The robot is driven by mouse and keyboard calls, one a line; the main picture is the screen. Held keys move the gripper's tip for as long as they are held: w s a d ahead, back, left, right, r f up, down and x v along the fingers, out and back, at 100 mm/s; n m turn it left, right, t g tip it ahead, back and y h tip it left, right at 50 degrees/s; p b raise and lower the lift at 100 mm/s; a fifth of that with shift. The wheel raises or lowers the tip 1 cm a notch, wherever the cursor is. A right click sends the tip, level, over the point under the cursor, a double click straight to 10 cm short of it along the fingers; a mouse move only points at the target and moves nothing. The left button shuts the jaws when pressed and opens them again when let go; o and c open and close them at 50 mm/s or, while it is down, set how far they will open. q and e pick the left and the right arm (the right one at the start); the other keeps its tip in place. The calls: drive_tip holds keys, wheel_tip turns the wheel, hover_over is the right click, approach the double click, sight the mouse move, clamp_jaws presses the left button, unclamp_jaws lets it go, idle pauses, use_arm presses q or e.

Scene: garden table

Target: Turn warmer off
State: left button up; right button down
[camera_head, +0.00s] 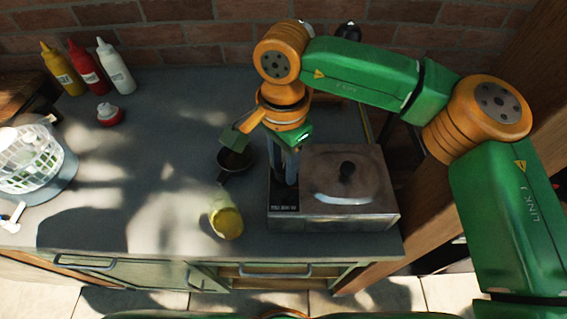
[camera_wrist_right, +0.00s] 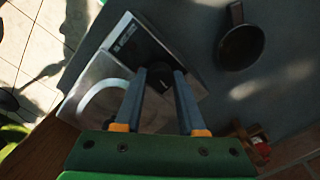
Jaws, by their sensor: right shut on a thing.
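The warmer (camera_head: 335,219) is a silver metal box with a lid, a black knob on the lid and a dark control panel at its left end. It stands near the front right of the counter. In the right wrist view the warmer (camera_wrist_right: 104,66) lies beyond the fingers, and a dark round dial (camera_wrist_right: 157,77) on its panel sits between the fingertips. My right gripper (camera_head: 289,182) reaches down to the panel and is shut on the dial. The dial's marking and setting cannot be read. My left gripper is in neither view.
A small dark pan (camera_head: 236,161) and a jar with yellow contents (camera_head: 226,218) stand left of the warmer. Yellow, red and white bottles (camera_head: 88,68) stand at the back left. A white basket (camera_head: 28,165) is at the far left. The counter's left middle is mostly clear.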

sight(283, 169)
drive_tip(key=shift+n, duration=0.6)
drive_tip(key=c, duration=0.5)
unclamp_jaws()
wheel_tip(283, 169, up, 7)
drive_tip(key=shift+r+b, duration=0.1)
drive_tip(key=shift+b, duration=0.25)
